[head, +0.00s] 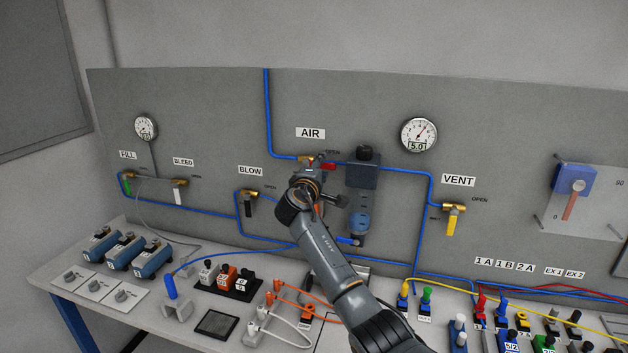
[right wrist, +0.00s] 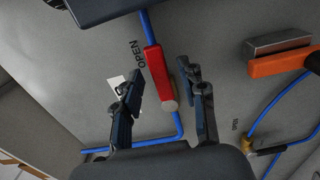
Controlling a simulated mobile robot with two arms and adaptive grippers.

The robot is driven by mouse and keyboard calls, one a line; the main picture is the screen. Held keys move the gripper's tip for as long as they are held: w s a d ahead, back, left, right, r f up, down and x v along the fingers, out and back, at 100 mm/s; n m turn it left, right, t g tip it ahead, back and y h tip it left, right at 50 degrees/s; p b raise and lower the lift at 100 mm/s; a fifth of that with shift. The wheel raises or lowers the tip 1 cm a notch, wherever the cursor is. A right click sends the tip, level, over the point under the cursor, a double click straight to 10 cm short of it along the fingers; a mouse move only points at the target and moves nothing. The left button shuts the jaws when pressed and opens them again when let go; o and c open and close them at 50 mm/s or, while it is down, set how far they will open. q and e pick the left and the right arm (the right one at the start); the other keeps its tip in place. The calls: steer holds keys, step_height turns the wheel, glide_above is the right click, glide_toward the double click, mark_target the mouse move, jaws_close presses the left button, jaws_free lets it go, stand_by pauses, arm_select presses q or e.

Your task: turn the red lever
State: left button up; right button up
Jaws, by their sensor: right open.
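The red lever (head: 328,166) is on the brass AIR valve, high in the middle of the grey panel. In the head view it points right, close to the OPEN mark, and is partly hidden by my right gripper (head: 312,173). In the right wrist view the red lever (right wrist: 156,75) reaches from its grey round pivot up toward the word OPEN. My right gripper (right wrist: 159,82) is open, with one finger on each side of the lever's pivot end. I cannot tell whether a finger touches it. My left gripper is not in view.
A dark regulator block (head: 362,176) and blue tubing (head: 267,110) sit close beside the valve. The BLOW valve (head: 248,198) is to the left, the VENT valve (head: 453,212) to the right. An orange part (right wrist: 280,65) shows right of my fingers. The bench below is crowded.

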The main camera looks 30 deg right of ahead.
steer(key=v, duration=0.9)
steer(key=shift+s+a, duration=0.15)
steer(key=shift+a, duration=0.15)
